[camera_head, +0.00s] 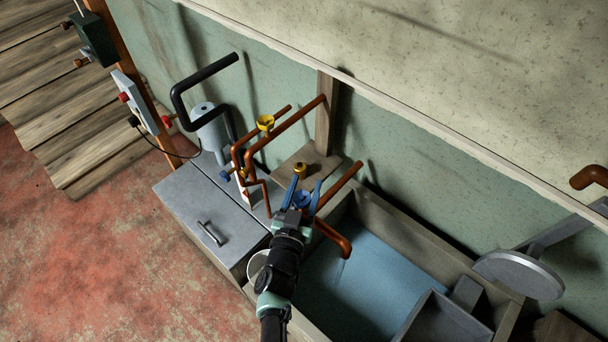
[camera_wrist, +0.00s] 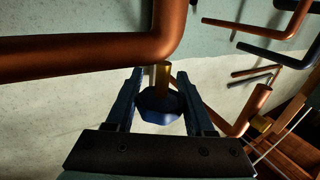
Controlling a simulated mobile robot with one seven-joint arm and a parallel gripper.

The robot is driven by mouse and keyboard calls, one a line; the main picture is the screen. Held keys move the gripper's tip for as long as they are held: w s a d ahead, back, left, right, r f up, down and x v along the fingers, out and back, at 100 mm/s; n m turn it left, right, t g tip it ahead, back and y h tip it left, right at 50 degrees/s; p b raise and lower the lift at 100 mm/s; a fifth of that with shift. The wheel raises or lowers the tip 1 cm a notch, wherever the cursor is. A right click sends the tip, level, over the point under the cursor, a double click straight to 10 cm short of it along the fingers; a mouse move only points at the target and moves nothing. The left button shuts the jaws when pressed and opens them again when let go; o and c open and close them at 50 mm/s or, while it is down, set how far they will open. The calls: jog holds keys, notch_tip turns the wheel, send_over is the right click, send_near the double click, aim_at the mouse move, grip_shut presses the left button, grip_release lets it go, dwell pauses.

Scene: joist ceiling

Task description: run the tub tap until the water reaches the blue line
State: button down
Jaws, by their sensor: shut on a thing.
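My gripper (camera_head: 304,191) is shut on a blue tap knob (camera_head: 302,199) beside the tub. In the wrist view the knob (camera_wrist: 158,108) sits between the two fingers of my gripper (camera_wrist: 160,76), with its brass stem (camera_wrist: 161,74) beyond it. A copper spout pipe (camera_head: 341,243) bends down over the near left part of the wooden-walled tub (camera_head: 432,247). A smooth blue-grey surface (camera_head: 365,270) that looks like water fills the tub's middle. I cannot make out a blue line on the tub or a stream from the spout. My arm hides part of the tub's left side.
A grey cabinet (camera_head: 196,212) with a handle stands left of the tub. Copper pipes (camera_head: 284,123) with a yellow valve (camera_head: 265,122) and a black pipe (camera_head: 205,72) rise behind it. A round grey plate (camera_head: 519,275) overhangs the tub's right end. The red floor at left is clear.

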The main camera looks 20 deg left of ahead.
jog(key=shift+d+m+h+p, duration=0.25)
jog(key=shift+m+h, duration=0.5)
jog(key=shift+h, duration=0.45)
jog(key=shift+d+m+h+p, duration=0.1)
jog(key=shift+m+h+p, duration=0.1)
jog(key=shift+m+h, duration=0.8)
jog(key=shift+n, duration=0.25)
jog(key=shift+c, duration=1.3)
grip_release()
jog(key=s+a, duration=0.1)
jog(key=s, duration=1.2)
jog(key=shift+a+p, duration=0.3)
jog(key=shift+a, duration=0.1)
jog(key=shift+w, duration=0.1)
